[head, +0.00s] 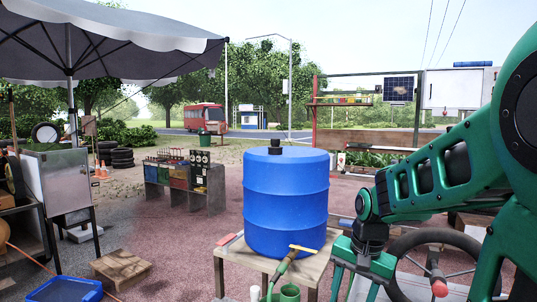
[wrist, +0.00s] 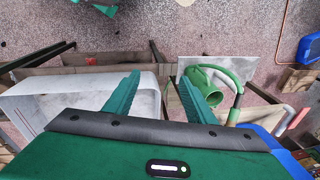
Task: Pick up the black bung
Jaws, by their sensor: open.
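The black bung (head: 275,148) is a small dark stepped plug on top of the blue drum (head: 285,205), in the middle of the head view. I cannot tell how deep it sits in the drum top. My gripper (head: 357,287) hangs fingers down, to the right of the drum and well below its top, apart from the bung. In the wrist view its two green fingers (wrist: 160,82) are spread with nothing between them. The bung is not in the wrist view; part of the drum (wrist: 275,148) shows at lower right.
A green cup (head: 290,293) is near my gripper. A white bin (wrist: 60,105) lies below the gripper's left side. Air above the drum is clear.

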